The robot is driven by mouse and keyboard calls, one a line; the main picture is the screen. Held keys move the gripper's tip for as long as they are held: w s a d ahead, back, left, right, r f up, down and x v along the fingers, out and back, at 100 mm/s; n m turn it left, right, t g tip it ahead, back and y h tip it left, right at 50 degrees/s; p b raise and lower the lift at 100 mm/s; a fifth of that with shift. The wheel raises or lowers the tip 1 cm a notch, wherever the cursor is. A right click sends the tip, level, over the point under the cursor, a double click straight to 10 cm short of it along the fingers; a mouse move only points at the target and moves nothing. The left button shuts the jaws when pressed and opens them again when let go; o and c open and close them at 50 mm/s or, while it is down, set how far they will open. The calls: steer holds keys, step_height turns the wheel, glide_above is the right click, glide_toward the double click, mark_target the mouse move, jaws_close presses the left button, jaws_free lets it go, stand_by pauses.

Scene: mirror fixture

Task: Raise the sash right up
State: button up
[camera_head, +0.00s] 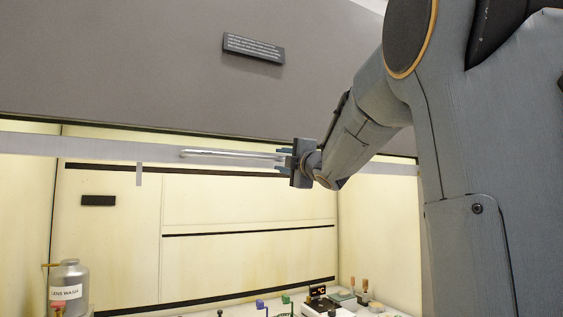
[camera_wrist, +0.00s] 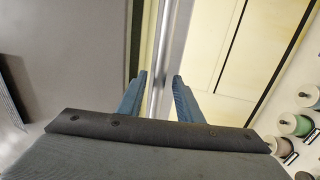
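The sash shows as a pale horizontal rail (camera_head: 60,145) across the front of a lit cabinet, just below the grey upper front. A long silver bar handle (camera_head: 225,154) runs along the rail. It also shows in the wrist view (camera_wrist: 164,50), running up the picture. My gripper (camera_head: 280,159) is at the handle's right end, one blue finger above the bar and one below. In the wrist view my gripper (camera_wrist: 160,77) has its fingers on either side of the bar, with gaps showing. It is open. Whether either finger touches the bar, I cannot tell.
A grey metal can labelled "LENS WASH" (camera_head: 68,285) stands inside at the lower left. Several small items and a small display (camera_head: 318,292) sit on the cabinet floor. A dark label plate (camera_head: 253,48) is on the grey front. Several spools line the wrist view's right.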

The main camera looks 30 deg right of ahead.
steer(key=s+f+b, duration=0.1)
steer(key=s+b, duration=0.1)
steer(key=s, duration=0.5)
steer(key=shift+f, duration=0.15)
steer(key=shift+d, duration=0.1)
steer(key=a+f+m+g+h, duration=0.2)
steer(key=f+m+g, duration=0.3)
steer(key=f, duration=1.2)
steer(key=a+f+m+g+h, duration=0.1)
steer(key=a+f+m+g, duration=0.4)
steer(key=f, duration=1.2)
steer(key=s+a+f+m+g+y, duration=0.1)
steer(key=s+a+f+m+g, duration=0.3)
steer(key=s+f, duration=0.8)
steer(key=s+a+f+m+g+y, duration=0.1)
steer(key=s+a+f+m+g, duration=0.3)
steer(key=s+f, duration=0.9)
steer(key=a+f+g, duration=0.1)
steer(key=a, duration=0.2)
steer(key=shift+a, duration=0.1)
